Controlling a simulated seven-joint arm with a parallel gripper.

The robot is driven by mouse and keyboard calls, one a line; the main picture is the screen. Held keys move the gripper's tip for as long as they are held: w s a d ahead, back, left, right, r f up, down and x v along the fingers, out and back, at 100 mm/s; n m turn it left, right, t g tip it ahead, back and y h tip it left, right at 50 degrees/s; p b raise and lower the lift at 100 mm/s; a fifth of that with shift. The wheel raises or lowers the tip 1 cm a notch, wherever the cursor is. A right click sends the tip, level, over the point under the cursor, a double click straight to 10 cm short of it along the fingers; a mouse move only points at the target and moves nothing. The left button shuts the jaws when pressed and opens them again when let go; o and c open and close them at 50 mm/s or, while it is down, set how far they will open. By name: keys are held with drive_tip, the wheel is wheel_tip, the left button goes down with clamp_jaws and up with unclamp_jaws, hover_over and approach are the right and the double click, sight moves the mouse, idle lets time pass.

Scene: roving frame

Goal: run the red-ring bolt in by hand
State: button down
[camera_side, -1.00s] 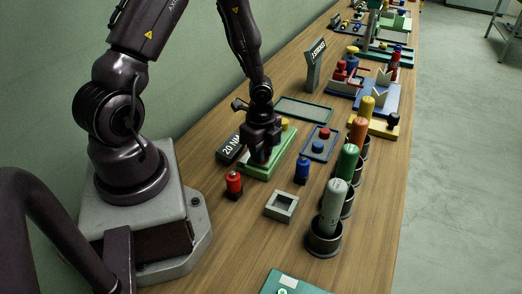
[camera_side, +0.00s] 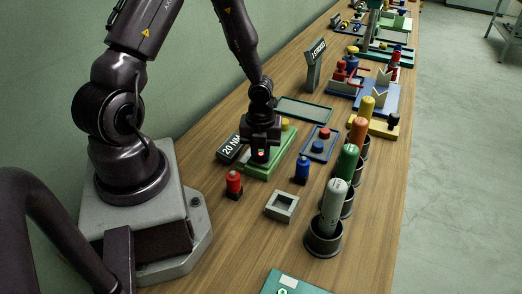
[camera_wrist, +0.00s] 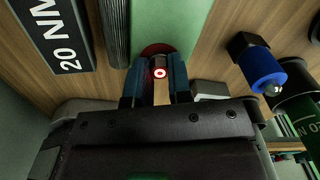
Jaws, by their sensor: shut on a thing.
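My gripper (camera_side: 261,155) is low over a green plate (camera_side: 253,171) and points down. In the wrist view its two blue-grey fingers (camera_wrist: 155,88) are shut on the red-ring bolt (camera_wrist: 160,73), whose end shows a bright red-and-white ring. A dark red round patch (camera_wrist: 157,49) shows just behind the bolt on the green plate (camera_wrist: 170,20). In the side view a small red-white spot of the bolt (camera_side: 261,153) shows between the fingers. Its shank and the hole are hidden, so I cannot tell how deep it sits.
A black "20 NM" block (camera_side: 230,149) lies left of the plate. A red-capped piece (camera_side: 234,183) and a blue-capped piece (camera_side: 302,168) stand in front. A grey square frame (camera_side: 282,206) and a row of coloured handles in cups (camera_side: 324,240) stand to the right.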

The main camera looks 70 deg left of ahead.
sight(261, 154)
drive_tip(key=m, duration=0.7)
idle(0.6)
drive_tip(key=c, duration=1)
unclamp_jaws()
drive_tip(key=shift+c, duration=0.2)
wheel_tip(261, 154, up, 13)
